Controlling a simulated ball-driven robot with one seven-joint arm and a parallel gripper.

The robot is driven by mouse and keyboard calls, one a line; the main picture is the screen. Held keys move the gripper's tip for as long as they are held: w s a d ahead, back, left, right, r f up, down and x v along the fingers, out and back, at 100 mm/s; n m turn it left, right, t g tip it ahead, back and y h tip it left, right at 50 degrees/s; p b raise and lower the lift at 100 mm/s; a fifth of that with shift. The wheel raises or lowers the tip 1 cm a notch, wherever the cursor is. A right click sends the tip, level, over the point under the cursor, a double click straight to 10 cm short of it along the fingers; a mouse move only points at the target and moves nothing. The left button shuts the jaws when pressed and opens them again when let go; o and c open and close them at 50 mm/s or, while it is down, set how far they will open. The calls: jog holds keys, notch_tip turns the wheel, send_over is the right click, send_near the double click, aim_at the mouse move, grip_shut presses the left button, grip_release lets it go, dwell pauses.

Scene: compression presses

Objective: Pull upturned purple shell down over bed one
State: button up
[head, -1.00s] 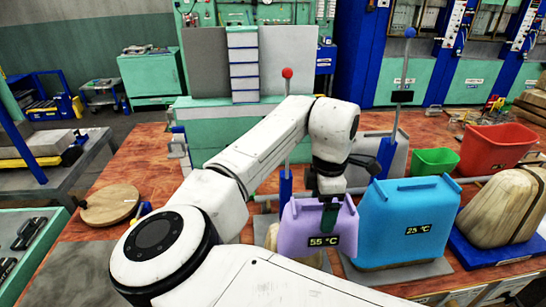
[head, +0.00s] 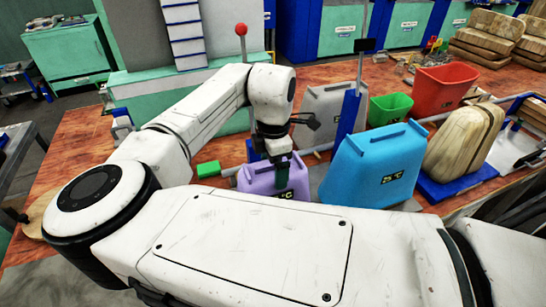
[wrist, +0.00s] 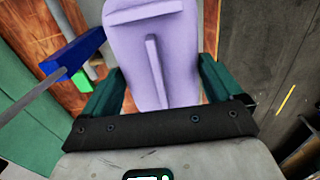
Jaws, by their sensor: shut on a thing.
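The purple shell (head: 262,181) stands on the bench in the head view, left of the blue shell (head: 375,165). My white arm hides its lower part, so I cannot see the bed beneath it or how it sits there. My gripper (head: 279,168) is at its upper edge, shut on it. In the wrist view the purple shell (wrist: 172,50) lies between the two dark green fingers of my gripper (wrist: 158,88), with a raised rib along its face. Its temperature display is mostly covered; only "°C" shows.
The blue shell reads 25 °C, close on the right. A wooden form (head: 464,140) is on the right. A red-ball lever (head: 241,31) rises behind my arm.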

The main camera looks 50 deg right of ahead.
notch_tip(320, 180, down, 8)
jog(key=b, duration=0.7)
jog(key=shift+f, duration=0.9)
jog(key=shift+f+b, duration=0.35)
jog(key=shift+f, duration=0.25)
jog(key=o, duration=1.4)
notch_tip(320, 180, up, 11)
jog(key=shift+f+b, duration=0.1)
jog(key=shift+b, duration=0.4)
